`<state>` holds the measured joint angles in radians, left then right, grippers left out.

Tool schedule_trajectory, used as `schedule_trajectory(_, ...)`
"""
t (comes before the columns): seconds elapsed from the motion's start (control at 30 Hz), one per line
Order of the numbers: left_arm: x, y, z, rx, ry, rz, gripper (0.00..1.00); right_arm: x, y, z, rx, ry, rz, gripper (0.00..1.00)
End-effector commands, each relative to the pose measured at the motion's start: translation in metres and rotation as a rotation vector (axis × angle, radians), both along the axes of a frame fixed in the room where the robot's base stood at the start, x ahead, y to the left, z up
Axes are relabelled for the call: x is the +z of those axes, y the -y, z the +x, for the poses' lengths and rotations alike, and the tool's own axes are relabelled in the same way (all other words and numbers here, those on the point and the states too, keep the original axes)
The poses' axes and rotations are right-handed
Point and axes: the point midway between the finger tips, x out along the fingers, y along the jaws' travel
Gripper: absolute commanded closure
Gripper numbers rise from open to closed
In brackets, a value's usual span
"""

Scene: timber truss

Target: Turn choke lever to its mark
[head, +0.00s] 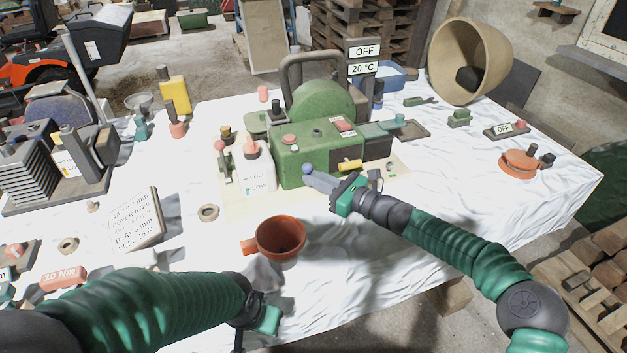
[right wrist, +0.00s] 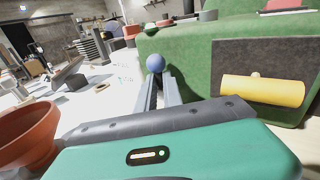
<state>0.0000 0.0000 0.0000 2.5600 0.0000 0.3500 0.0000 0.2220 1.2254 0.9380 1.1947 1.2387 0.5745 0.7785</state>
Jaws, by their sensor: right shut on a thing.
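The green engine (head: 306,150) stands on the white-covered table, with a round green housing and carry handle behind. A blue ball knob (head: 307,169) is at its front face; I take it for the choke lever's end. My right gripper (head: 318,179) reaches it from the right and is shut on it. In the right wrist view the blue knob (right wrist: 155,63) shows at the tips of the two grey fingers. The lever's stem and mark are not visible. A yellow handle (head: 350,165) is right of the knob. My left gripper (head: 265,300) is low in front, its jaws unclear.
An orange pot (head: 281,237) stands in front of the engine. A white bottle (head: 254,167) with a red cap is close on the engine's left. A written card (head: 136,219) is on the left. The table's front right (head: 480,215) is clear.

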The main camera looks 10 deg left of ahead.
Motion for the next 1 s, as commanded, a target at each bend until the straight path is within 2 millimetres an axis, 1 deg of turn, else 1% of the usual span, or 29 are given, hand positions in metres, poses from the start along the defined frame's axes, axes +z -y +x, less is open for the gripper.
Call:
schedule_trajectory(0.03, -0.0011, 0.0, 0.0, 0.0, 0.0, 0.0, 1.0, -0.0026, 0.0012, 0.0008, -0.002, -0.012, 0.014, 1.0)
schedule_trajectory(0.3, -0.0021, 0.0, 0.0, 0.0, 0.0, 0.0, 1.0, -0.0032, 0.0022, 0.0016, -0.002, -0.043, 0.058, 1.0)
schedule_trajectory(0.7, -0.0022, 0.0, 0.0, 0.0, 0.0, 0.0, 1.0, -0.0032, 0.0024, 0.0019, -0.003, -0.047, 0.061, 1.0)
schedule_trajectory(0.73, -0.0022, 0.0, 0.0, 0.0, 0.0, 0.0, 1.0, -0.0032, 0.0024, 0.002, -0.003, -0.047, 0.061, 0.87)
schedule_trajectory(0.87, -0.0022, 0.0, 0.0, 0.0, 0.0, 0.0, 1.0, -0.0029, 0.0023, 0.0019, -0.003, -0.046, 0.062, 0.7)
schedule_trajectory(0.9, -0.0022, 0.0, 0.0, 0.0, 0.0, 0.0, 1.0, -0.0027, 0.0022, 0.0018, -0.002, -0.046, 0.062, 0.68)
schedule_trajectory(1.0, -0.002, 0.0, 0.0001, 0.0, 0.0, 0.0, 1.0, -0.002, 0.0021, 0.0015, -0.002, -0.045, 0.062, 0.68)
